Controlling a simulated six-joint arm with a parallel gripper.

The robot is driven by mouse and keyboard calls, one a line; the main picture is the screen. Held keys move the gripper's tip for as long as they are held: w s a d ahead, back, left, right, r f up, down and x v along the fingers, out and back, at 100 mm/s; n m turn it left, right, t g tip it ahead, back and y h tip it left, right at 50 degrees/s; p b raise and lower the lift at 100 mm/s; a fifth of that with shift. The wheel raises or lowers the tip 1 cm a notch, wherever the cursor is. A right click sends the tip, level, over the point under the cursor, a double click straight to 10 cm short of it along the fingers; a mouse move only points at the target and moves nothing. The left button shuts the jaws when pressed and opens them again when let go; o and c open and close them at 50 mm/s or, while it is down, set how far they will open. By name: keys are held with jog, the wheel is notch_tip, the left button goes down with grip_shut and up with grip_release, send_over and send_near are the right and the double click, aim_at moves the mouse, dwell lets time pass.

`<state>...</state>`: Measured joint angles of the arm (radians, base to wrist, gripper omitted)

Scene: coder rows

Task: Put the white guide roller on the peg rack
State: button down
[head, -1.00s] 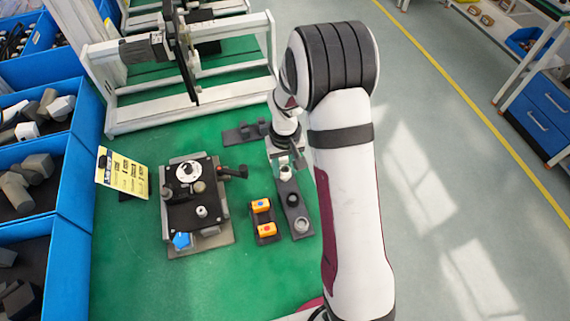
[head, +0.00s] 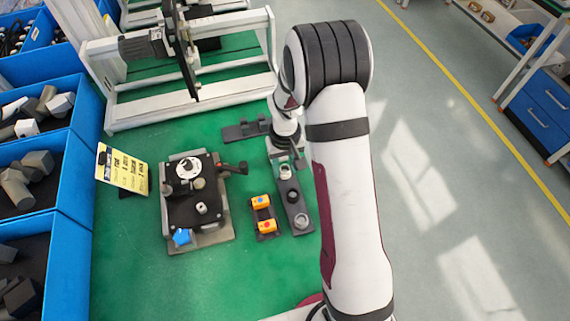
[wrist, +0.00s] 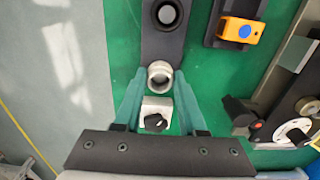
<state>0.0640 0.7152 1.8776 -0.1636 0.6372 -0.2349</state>
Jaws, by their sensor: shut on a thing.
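The white guide roller (wrist: 160,75) is a short pale ring, seen from above between the two teal fingertips in the wrist view. My gripper (wrist: 160,76) is shut on it, one finger on each side. It also shows in the head view as a small pale ring (head: 285,171) at the far end of the peg rack. The peg rack (head: 291,187) is a narrow dark plate with a black round piece in its middle and a pale ring at its near end. The roller is over the rack's end; I cannot tell whether it is seated on a peg.
A white block with a black knob (wrist: 155,114) lies between my fingers' bases in the wrist view. Blue bins (head: 62,240) line the left side. Green surface is clear in front.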

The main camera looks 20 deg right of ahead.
jog(key=shift+f, duration=0.2)
dwell(0.4)
jog(key=shift+c, duration=2)
grip_release()
notch_tip(320, 180, up, 16)
jog(key=shift+f, duration=0.1)
